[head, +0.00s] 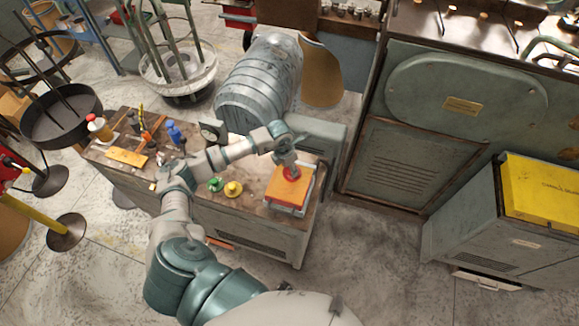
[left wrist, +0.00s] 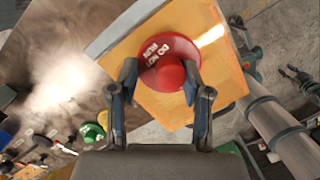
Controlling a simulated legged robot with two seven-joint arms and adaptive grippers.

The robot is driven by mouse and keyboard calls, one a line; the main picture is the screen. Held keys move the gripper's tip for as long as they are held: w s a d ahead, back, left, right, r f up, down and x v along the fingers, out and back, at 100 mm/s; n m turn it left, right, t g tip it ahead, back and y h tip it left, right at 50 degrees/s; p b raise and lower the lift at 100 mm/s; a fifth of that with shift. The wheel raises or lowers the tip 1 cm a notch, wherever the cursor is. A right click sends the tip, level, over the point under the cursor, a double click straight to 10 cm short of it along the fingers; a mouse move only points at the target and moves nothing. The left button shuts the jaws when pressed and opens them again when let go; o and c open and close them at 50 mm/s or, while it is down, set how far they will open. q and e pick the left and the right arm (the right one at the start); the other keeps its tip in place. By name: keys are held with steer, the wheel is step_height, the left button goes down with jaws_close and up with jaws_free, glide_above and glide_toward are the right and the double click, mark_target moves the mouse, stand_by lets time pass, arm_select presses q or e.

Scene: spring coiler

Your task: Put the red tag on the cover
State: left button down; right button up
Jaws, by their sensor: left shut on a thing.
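A round red tag (left wrist: 168,62) with white lettering "DO NOT RUN" sits between the fingers of my left gripper (left wrist: 165,84), which is shut on it in the left wrist view. In the head view the left gripper (head: 288,163) points down at the right end of the cart, and the red tag (head: 291,173) shows under it. The tag is over an orange slab (head: 281,188); whether it still touches the slab I cannot tell. A yellow cover (head: 543,193) with dark lettering lies on the grey cabinet at the far right. My right gripper is out of view.
The cart (head: 262,217) also carries a green piece (head: 215,185), a yellow piece (head: 233,189), a blue bottle (head: 173,131) and small tools. A large grey machine (head: 445,120) stands between the cart and the cabinet (head: 490,235). Open floor (head: 375,245) lies in front.

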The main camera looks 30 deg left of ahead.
arm_select(q)
steer(key=shift+f, duration=0.2)
steer(key=shift+c, duration=2.1)
jaws_free()
steer(key=shift+r, duration=0.1)
step_height(320, 180, up, 25)
steer(key=s+a+p, duration=0.1)
steer(key=p, duration=0.6)
steer(key=shift+s+f, duration=0.2)
steer(key=shift+a, duration=0.1)
